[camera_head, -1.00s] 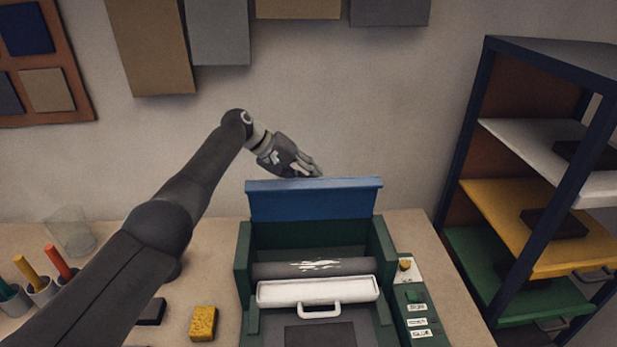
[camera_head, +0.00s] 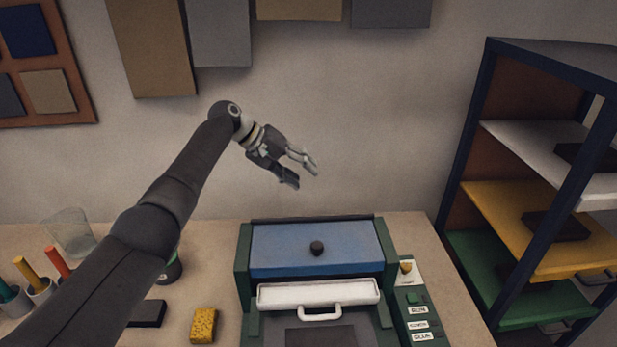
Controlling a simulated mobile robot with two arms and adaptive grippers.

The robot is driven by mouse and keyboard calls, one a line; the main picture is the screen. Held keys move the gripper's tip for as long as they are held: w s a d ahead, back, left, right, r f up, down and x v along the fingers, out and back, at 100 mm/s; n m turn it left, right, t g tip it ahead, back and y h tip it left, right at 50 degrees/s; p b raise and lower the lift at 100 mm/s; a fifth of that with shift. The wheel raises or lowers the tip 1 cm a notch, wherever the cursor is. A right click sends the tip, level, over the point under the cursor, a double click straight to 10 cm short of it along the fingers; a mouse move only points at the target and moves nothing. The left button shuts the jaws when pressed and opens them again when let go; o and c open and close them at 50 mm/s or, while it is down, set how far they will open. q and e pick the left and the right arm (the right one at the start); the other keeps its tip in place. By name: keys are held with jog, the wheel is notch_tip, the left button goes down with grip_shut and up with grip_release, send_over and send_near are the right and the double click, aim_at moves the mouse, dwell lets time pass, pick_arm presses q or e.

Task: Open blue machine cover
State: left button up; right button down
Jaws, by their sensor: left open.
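The blue machine cover (camera_head: 345,245) lies down over the top of the green machine (camera_head: 244,262), its dark round knob (camera_head: 317,248) facing up. The roller beneath is hidden by the cover. A white tray with a handle (camera_head: 318,294) sits at the machine's front. My left gripper (camera_head: 305,173) is open and empty in the air above and behind the cover, in front of the wall, apart from the cover. My right gripper is not in view.
A control panel (camera_head: 413,300) stands at the machine's right. A yellow sponge (camera_head: 204,325), a dark block (camera_head: 148,313), a glass (camera_head: 70,232) and pen cups (camera_head: 40,290) are on the table at left. A shelf unit (camera_head: 478,150) stands at right.

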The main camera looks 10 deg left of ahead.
pick_arm(q)
jog(key=v, duration=0.8)
jog(key=shift+a, duration=0.25)
jog(key=shift+s+r, duration=0.1)
